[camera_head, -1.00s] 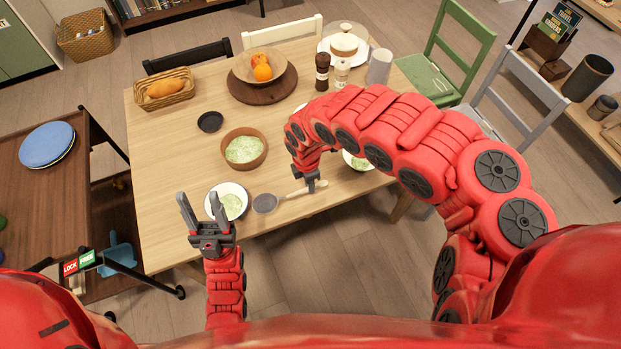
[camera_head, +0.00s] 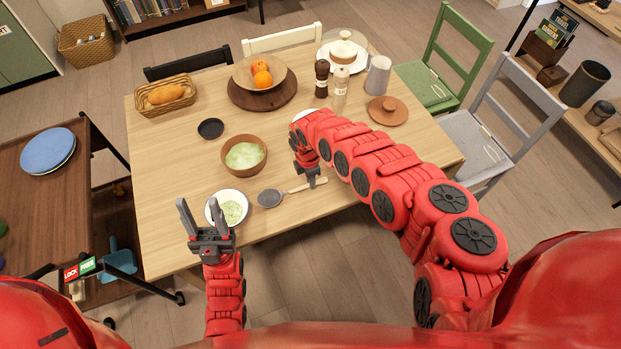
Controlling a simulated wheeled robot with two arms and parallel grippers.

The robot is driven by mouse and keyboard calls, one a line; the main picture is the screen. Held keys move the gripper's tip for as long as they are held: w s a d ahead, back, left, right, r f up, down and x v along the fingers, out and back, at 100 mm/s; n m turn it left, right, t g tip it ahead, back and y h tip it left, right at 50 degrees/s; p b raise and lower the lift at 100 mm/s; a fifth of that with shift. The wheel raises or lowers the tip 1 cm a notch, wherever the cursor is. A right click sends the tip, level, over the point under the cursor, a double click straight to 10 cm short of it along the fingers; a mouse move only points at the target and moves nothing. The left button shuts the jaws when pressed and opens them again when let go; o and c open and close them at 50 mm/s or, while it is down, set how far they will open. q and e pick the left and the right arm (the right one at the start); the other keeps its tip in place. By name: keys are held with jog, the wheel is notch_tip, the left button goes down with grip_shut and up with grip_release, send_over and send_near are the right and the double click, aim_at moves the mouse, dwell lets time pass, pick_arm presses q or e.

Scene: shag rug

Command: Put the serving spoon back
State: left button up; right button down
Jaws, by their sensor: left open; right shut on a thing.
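The serving spoon (camera_head: 270,198) has a dark grey bowl end and a pale wooden handle. It lies level just above or on the front part of the table; I cannot tell which. My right gripper (camera_head: 311,183) is shut on the handle near its right end. My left gripper (camera_head: 195,215) is open, pointing up, empty, at the table's front left edge beside a white bowl of green food (camera_head: 229,196). A wooden bowl of green food (camera_head: 260,160) stands behind the spoon. A small dark round dish (camera_head: 210,129) lies further back on the table.
A fruit bowl on a dark round board (camera_head: 262,101), a bread basket (camera_head: 166,106), a pepper mill (camera_head: 321,78), a shaker (camera_head: 340,90) and a grey cup (camera_head: 378,75) stand further back. A brown lid (camera_head: 387,110) lies at the right. Chairs surround the table (camera_head: 166,215).

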jog(key=shift+f, duration=0.2)
jog(key=c, duration=0.8)
grip_release()
jog(key=shift+r, duration=0.15)
